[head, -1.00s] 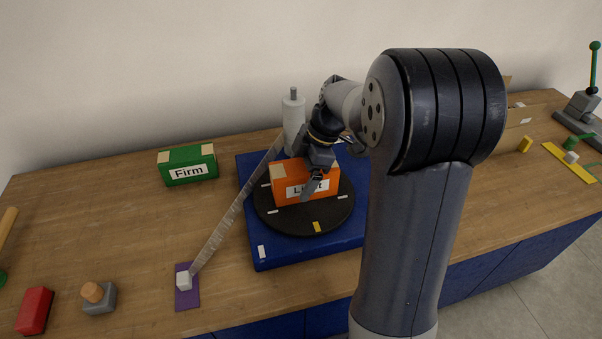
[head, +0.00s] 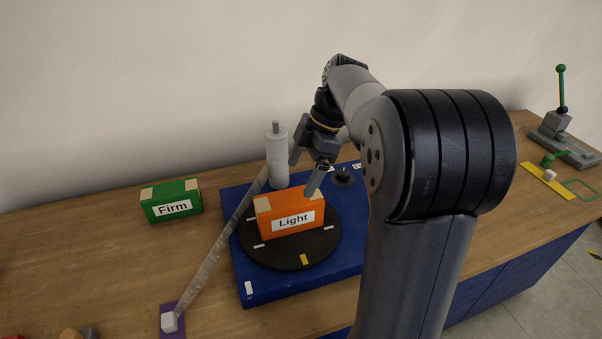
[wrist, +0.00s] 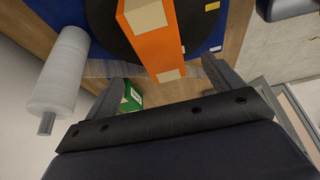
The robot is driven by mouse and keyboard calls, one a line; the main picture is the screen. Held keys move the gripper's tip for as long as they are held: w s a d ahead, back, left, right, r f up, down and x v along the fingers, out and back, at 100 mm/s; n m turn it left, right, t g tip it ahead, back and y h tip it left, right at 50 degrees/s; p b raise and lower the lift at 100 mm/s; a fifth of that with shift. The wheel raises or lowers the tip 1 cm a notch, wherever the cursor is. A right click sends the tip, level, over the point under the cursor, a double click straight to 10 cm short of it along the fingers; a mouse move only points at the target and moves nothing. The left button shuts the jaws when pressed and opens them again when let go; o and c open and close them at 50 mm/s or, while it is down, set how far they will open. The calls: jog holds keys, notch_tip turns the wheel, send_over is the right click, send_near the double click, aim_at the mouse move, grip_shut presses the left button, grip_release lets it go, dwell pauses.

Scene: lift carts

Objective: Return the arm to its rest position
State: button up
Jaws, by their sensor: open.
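My gripper (head: 304,174) is open and empty in the head view. It hangs just above and behind the orange box (head: 290,213) labelled "Light", apart from it. In the wrist view the two fingers (wrist: 165,85) stand wide apart, with the orange box (wrist: 158,45) beyond them. My arm reaches forward from the right and is bent over the table. The box stands on a black round turntable (head: 288,258) on a blue base (head: 245,292). My arm hides the right part of the base.
A film roll (head: 277,160) stands at the base's back, its clear strip (head: 215,250) running to a white block (head: 169,321) on a purple pad. A green "Firm" box (head: 171,201) is left. A green-handled lever (head: 561,95) stands far right. The left tabletop is mostly clear.

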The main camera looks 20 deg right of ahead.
aim_at(288, 198)
jog(key=x, duration=1.1)
jog(key=shift+a+r, duration=0.1)
jog(key=shift+r+p, duration=0.5)
jog(key=shift+p, duration=0.05)
